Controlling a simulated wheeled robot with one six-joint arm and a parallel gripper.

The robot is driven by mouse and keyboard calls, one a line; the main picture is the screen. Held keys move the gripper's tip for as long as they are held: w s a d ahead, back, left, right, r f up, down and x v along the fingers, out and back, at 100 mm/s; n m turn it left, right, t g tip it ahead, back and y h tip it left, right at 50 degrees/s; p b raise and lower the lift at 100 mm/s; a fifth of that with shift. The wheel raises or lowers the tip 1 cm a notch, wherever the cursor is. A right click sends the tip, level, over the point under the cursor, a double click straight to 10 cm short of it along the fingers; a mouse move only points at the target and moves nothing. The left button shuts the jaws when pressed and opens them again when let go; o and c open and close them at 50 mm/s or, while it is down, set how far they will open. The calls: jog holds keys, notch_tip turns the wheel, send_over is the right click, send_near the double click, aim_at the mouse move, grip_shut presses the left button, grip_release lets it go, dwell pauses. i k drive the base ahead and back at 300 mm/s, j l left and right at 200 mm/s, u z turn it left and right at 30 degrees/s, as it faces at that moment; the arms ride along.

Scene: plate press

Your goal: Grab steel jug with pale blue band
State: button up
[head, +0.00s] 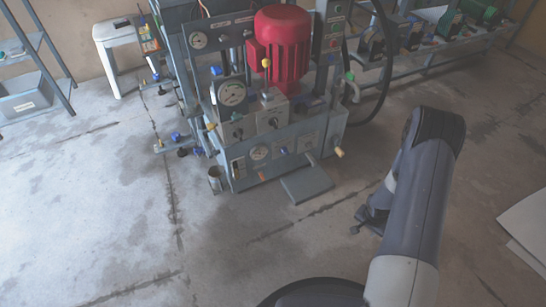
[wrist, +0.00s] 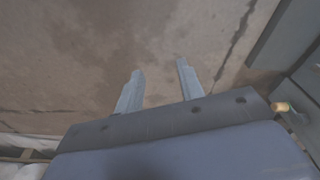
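A small steel vessel (head: 215,179), which looks like the jug, stands upright on the floor at the front left corner of the press. It is too small to make out a pale blue band. My gripper (head: 357,225) hangs over the floor, right of the press and well apart from the vessel. In the wrist view, my gripper (wrist: 159,68) has its two fingers spread with only bare floor between them. The vessel does not show in the wrist view.
The press (head: 280,150) with its red motor (head: 284,50) stands at the back centre. A white stool (head: 118,45) is at the back left. The front left floor is clear.

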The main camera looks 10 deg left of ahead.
aim_at(220, 183)
jog(key=j+z, duration=0.15)
jog(key=j, duration=0.55)
jog(key=j+z, duration=0.15)
jog(key=j, duration=0.5)
jog(key=j+z, duration=0.15)
jog(key=j, duration=0.55)
jog(key=k+j+z, duration=0.1)
jog(key=j, duration=0.55)
jog(key=k+j+z, duration=0.15)
jog(key=j, duration=0.55)
jog(key=i+j, duration=0.2)
jog(key=j, duration=0.15)
jog(key=i+j, duration=0.2)
jog(key=j, duration=0.15)
